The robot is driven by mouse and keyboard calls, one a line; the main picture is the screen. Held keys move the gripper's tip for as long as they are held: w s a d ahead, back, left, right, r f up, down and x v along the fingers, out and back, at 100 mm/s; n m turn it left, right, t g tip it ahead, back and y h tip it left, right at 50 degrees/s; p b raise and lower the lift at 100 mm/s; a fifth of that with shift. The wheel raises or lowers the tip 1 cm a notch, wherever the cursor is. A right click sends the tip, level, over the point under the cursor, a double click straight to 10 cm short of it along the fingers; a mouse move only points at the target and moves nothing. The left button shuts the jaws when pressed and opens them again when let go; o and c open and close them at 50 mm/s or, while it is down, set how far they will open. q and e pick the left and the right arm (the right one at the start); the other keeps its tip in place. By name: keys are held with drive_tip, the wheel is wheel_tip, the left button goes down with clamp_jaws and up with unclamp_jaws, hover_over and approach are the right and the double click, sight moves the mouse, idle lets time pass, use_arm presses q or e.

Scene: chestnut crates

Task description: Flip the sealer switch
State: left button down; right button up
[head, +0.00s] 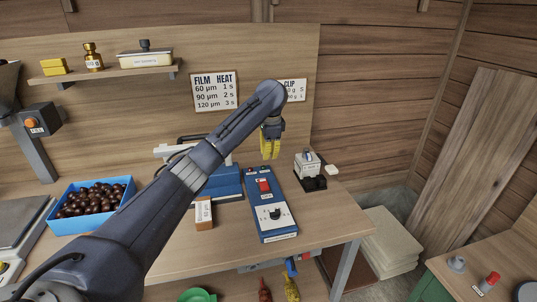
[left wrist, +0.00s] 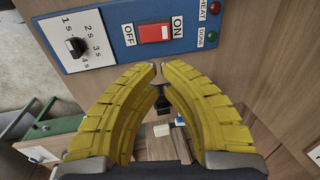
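The sealer's control box (head: 285,236) is blue and lies on the table; it also spans the top of the left wrist view (left wrist: 101,22). Its red rocker switch (head: 264,185) sits between the OFF and ON labels in the left wrist view (left wrist: 153,33). I cannot tell which side is pressed. A black dial (left wrist: 75,47) sits on a white 1 to 4 s plate. Red HEAT (left wrist: 215,8) and green DONE (left wrist: 211,38) lamps are beside the switch. My left gripper (head: 270,157) has yellow fingers, with tips nearly together and empty, above the box near the switch. My right gripper is not in view.
The blue sealer (head: 222,182) stands left of the box, partly behind my left arm. A small brown box (head: 204,214) stands before it. A blue crate (head: 72,225) of chestnuts is at left. A white device (head: 308,166) on a black base is at right.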

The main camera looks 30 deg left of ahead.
sight(264, 185)
use_arm(q)
drive_tip(key=c, duration=2.1)
unclamp_jaws()
drive_tip(key=shift+w+a+r, duration=0.2)
drive_tip(key=shift+w+r, duration=0.1)
drive_tip(key=shift+r, duration=0.05)
clamp_jaws()
drive_tip(key=f, duration=0.4)
drive_tip(key=w+a+f, duration=0.1)
drive_tip(key=f, duration=0.8)
drive_tip(key=shift+w+a+f, duration=0.1)
drive_tip(key=shift+w+a, duration=0.15)
drive_tip(key=shift+w, duration=0.05)
drive_tip(key=shift+f, duration=0.3)
